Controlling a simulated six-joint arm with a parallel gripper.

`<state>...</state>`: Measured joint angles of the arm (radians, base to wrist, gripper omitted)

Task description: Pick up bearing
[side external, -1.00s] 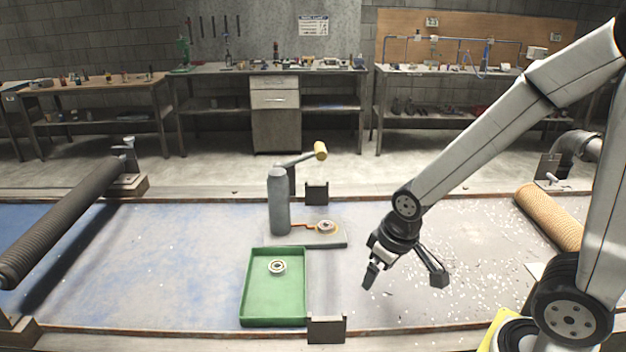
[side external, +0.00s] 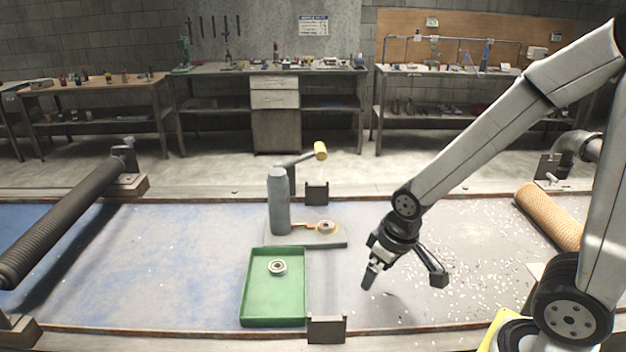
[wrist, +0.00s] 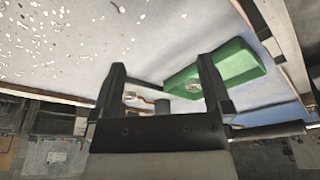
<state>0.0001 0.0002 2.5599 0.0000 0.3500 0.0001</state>
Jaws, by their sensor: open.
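One bearing (side external: 277,267), a small metal ring, lies in the upper part of the green tray (side external: 273,311). In the wrist view this bearing (wrist: 193,86) shows beside the right finger, with the tray (wrist: 236,62) around it. A second ring-shaped bearing (side external: 325,227) sits on the flat base of the grey press, with an orange edge around it. My gripper (side external: 402,284) is open and empty, to the right of the tray and above the table. In the wrist view its two fingers (wrist: 160,72) stand apart with nothing between them touching.
The grey press post (side external: 279,203) with a yellow-ended lever (side external: 320,151) stands behind the tray. Dark brackets stand at the front (side external: 327,329) and back (side external: 317,193) table edges. A dark roller (side external: 68,215) lies at left. The table left of the tray is clear; white flecks lie at right.

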